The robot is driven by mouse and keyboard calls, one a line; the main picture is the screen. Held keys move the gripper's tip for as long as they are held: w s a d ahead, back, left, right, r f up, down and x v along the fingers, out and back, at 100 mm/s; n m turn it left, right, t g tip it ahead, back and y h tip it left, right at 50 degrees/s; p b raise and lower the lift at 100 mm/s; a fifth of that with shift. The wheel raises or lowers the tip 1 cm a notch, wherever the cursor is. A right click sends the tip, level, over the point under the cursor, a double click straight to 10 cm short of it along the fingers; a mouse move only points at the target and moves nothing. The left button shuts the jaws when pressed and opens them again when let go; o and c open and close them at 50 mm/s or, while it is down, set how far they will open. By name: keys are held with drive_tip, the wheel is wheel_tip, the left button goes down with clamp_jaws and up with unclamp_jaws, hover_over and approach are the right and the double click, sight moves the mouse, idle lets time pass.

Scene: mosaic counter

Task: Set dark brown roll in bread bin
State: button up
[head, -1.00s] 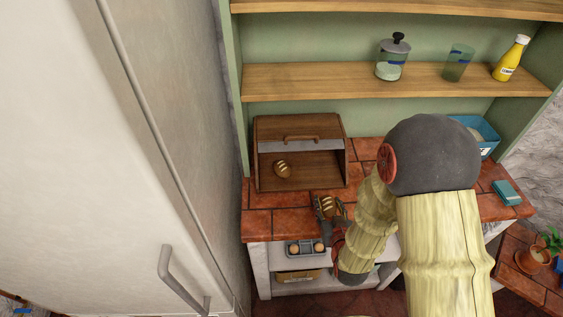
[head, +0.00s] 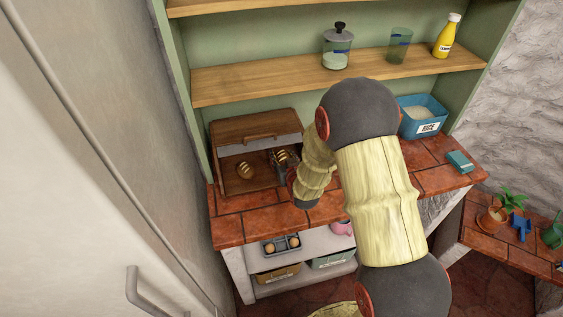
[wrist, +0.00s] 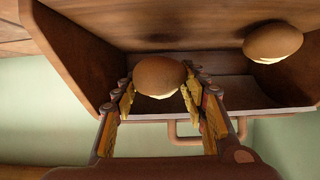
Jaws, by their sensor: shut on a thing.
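The bread bin (head: 225,180) is a wooden box on the tiled counter, its front open and its handled lid raised. My gripper (head: 285,161) is at the right part of its opening, shut on a brown scored roll (head: 283,155). The wrist view shows the held roll (wrist: 158,74) between both fingers, with a pale underside, over the bin's inside (wrist: 120,50). I cannot tell whether it touches the bin floor. A second brown roll (head: 245,169) lies inside to the left, apart from it; it also shows in the wrist view (wrist: 272,42).
A tall pale cabinet (head: 80,160) stands close at the left. A wooden shelf (head: 270,77) with a jar, a glass and a yellow bottle runs above the bin. A blue box (head: 424,115) stands at the counter's right. A tray (head: 281,244) with small round items sits below.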

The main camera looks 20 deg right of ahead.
sight(282, 161)
drive_tip(key=shift+w+f, duration=0.1)
drive_tip(key=shift+w, duration=0.4)
drive_tip(key=shift+f+b, duration=0.3)
drive_tip(key=shift+f, duration=1.35)
drive_tip(key=shift+f, duration=0.2)
drive_tip(key=o, duration=1.1)
drive_tip(key=shift+r, duration=0.1)
drive_tip(key=shift+o, duration=0.2)
